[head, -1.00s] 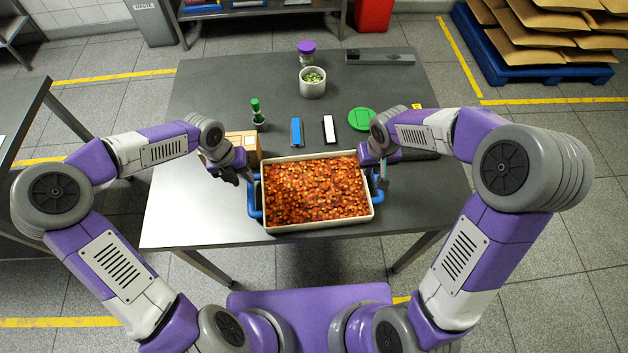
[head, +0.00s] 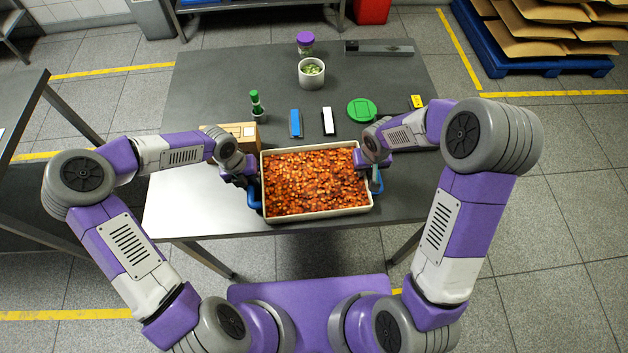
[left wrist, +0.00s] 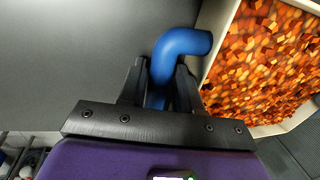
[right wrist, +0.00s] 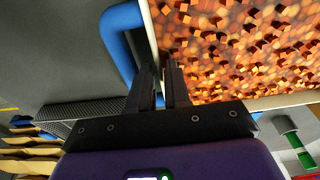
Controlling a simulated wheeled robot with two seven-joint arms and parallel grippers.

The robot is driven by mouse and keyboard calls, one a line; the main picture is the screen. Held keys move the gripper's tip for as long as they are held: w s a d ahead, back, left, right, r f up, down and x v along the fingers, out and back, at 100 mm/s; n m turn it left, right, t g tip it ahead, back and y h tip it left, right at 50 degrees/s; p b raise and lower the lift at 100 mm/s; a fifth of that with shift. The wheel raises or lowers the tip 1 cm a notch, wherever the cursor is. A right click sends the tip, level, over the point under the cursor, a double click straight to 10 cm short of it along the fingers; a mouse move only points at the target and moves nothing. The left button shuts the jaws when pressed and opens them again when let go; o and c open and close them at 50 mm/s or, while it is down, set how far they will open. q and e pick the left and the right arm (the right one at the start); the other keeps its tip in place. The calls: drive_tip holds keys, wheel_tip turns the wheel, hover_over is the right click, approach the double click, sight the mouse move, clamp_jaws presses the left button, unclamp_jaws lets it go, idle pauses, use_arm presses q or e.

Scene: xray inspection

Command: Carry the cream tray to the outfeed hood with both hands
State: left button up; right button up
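The cream tray (head: 318,214), full of small orange-brown pieces, sits flat at the table's front edge. It has a blue handle at each end. In the left wrist view the left handle (left wrist: 162,66) runs between the fingers of my left gripper (left wrist: 160,85) and fills their gap. My right gripper (right wrist: 161,80) is at the tray's right end, its fingers close together over the cream wall (right wrist: 151,35), beside the right handle (right wrist: 119,40). Whether it grips anything is unclear. I cannot identify the outfeed hood in these views.
A cardboard box (head: 240,130) stands by the tray's left corner. Behind the tray are a green-capped bottle (head: 256,103), a blue item (head: 295,123), a black-and-white item (head: 328,121) and a green disc (head: 362,109). A white cup (head: 311,74) stands further back. The table's left front is clear.

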use_arm(q)
drive_tip(key=shift+c, duration=1.2)
use_arm(e)
drive_tip(key=shift+c, duration=1.3)
use_arm(q)
clamp_jaws()
use_arm(e)
clamp_jaws()
use_arm(q)
drive_tip(key=shift+r, duration=0.1)
